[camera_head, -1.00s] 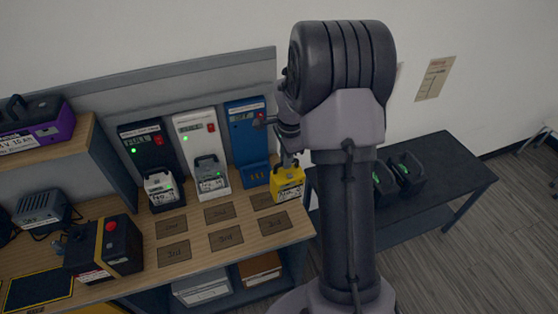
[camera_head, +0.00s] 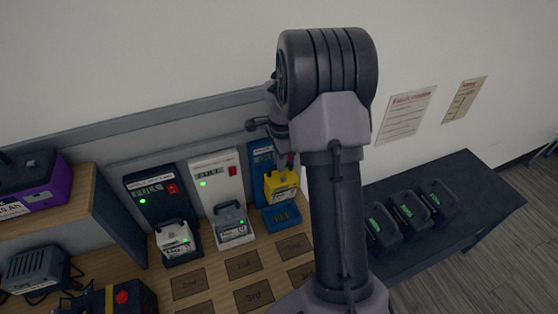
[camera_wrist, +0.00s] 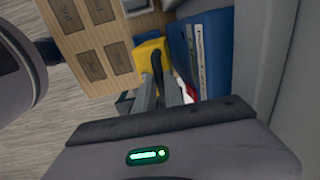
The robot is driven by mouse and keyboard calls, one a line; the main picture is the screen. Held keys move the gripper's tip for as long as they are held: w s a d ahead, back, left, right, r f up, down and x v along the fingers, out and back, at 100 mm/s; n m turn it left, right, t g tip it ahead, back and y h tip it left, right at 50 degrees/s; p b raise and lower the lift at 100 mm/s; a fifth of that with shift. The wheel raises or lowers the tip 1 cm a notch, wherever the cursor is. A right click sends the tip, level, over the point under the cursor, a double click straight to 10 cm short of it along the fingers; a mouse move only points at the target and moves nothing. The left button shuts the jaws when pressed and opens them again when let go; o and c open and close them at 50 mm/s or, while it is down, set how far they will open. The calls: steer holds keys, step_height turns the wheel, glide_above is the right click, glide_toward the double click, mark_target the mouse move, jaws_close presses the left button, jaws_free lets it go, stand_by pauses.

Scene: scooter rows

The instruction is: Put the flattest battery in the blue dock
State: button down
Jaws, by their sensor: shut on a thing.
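The yellow battery (camera_head: 281,185) has a black handle. It is held upright in front of the blue dock's (camera_head: 281,215) back panel, above its base; I cannot tell whether it touches the dock. My gripper (camera_head: 289,165) is shut on the battery's handle, partly hidden by my arm. The wrist view shows the yellow battery (camera_wrist: 147,52) between my gripper's fingers (camera_wrist: 162,92), beside the blue dock (camera_wrist: 213,45). The blue dock's base looks empty.
The black dock (camera_head: 153,196) holds a white battery (camera_head: 174,238). The white dock (camera_head: 217,181) holds a grey battery (camera_head: 232,222). Marked mats (camera_head: 243,264) lie on the wooden bench in front. Several black batteries (camera_head: 409,212) stand on a dark table at right.

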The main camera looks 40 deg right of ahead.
mark_target(280, 175)
steer(key=shift+w, duration=0.15)
steer(key=shift+s+f+b, duration=0.25)
steer(key=shift+f+b, duration=0.45)
steer(key=shift+f, duration=0.2)
step_height(280, 175, down, 5)
steer(key=b, duration=0.3)
steer(key=shift+w, duration=0.1)
steer(key=shift+r+p, duration=0.1)
steer(key=shift+p, duration=0.2)
steer(key=shift+s+a+g+p, duration=0.2)
steer(key=shift+s+g+p, duration=0.2)
steer(key=shift+s+p, duration=0.3)
steer(key=shift+s+a+g+p, duration=0.2)
steer(key=shift+s+g+p, duration=0.2)
steer(key=shift+s+p, duration=0.25)
steer(key=shift+w, duration=0.1)
steer(key=shift+w, duration=0.1)
